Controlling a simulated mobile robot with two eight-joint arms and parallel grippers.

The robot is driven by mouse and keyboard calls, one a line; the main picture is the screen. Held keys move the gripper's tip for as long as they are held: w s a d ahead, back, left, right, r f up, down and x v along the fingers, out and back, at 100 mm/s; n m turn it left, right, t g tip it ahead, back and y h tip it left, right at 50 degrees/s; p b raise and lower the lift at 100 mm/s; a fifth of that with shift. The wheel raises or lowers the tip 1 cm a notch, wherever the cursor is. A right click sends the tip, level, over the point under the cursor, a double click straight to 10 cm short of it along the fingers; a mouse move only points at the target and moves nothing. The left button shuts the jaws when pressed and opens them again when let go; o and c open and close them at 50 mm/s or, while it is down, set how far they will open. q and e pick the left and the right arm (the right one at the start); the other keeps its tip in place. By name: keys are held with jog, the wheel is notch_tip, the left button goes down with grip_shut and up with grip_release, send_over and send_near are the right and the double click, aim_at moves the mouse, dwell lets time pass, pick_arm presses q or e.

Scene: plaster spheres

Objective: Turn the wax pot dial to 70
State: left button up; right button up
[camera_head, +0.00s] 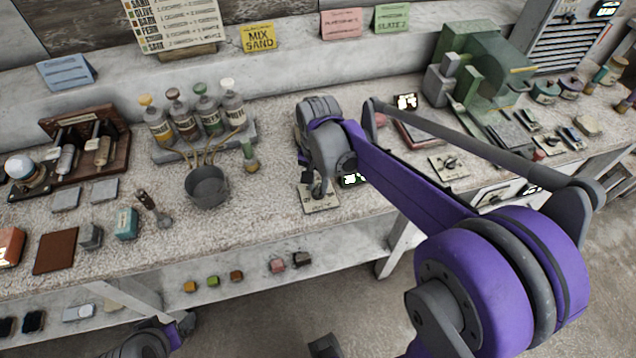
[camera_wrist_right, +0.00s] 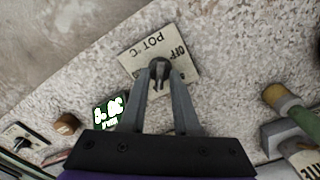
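The wax pot dial is a dark knob (camera_wrist_right: 159,68) on a cream plate (camera_wrist_right: 130,62) lettered "POT °C" and "OFF". In the head view the plate (camera_head: 322,205) lies near the bench's front edge, partly covered by my right arm. My right gripper (camera_wrist_right: 161,76) is over the plate, its two fingers on either side of the knob. I cannot tell whether they press on it. In the head view the right gripper (camera_head: 319,187) is small and partly hidden by its own wrist. A lit display (camera_wrist_right: 108,112) stands beside the plate; its digits are unreadable.
A grey pot (camera_head: 207,186) stands left of the dial, before a rack of several bottles (camera_head: 198,118). A similar dial plate (camera_head: 450,166) and a green machine (camera_head: 485,65) are to the right.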

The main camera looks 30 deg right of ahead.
aim_at(318, 191)
jog(key=shift+o, duration=0.7)
notch_tip(318, 191, up, 11)
jog(key=shift+p, duration=0.45)
jog(key=shift+f, duration=0.15)
jog(key=s+a+f+n+t+p, duration=0.1)
jog(key=s+a+f+n+t, duration=0.1)
jog(key=s, duration=0.5)
jog(key=s+a+f+n+t+p, duration=0.1)
jog(key=s+a+f+n+t, duration=0.2)
jog(key=s+f+n, duration=0.2)
jog(key=s+n, duration=0.2)
jog(key=s, duration=0.1)
jog(key=shift+f+n, duration=0.2)
jog(key=shift+n, duration=0.1)
